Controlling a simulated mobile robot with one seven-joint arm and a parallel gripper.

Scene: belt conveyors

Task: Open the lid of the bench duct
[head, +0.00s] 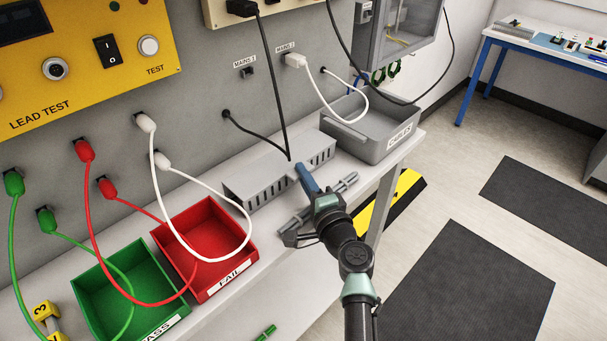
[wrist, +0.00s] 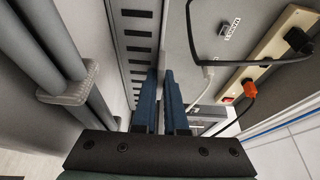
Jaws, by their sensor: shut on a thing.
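The bench duct (head: 236,196) is a long grey box with slotted sides, lying on the white bench against the wall. Its plain grey lid (head: 262,172) lies over the top and looks down; any small gap is too fine to tell. My gripper (head: 301,170) is at the front edge of the duct, right of its middle, with its blue fingers shut on the lid's edge. In the wrist view the fingers (wrist: 160,82) close on a thin grey part beside the row of dark slots (wrist: 138,52). They hide most of the held part.
A red FAIL tray (head: 228,278) and green PASS tray stand left of the duct, with looping leads above. A grey CABLES tray (head: 392,150) stands to the right.

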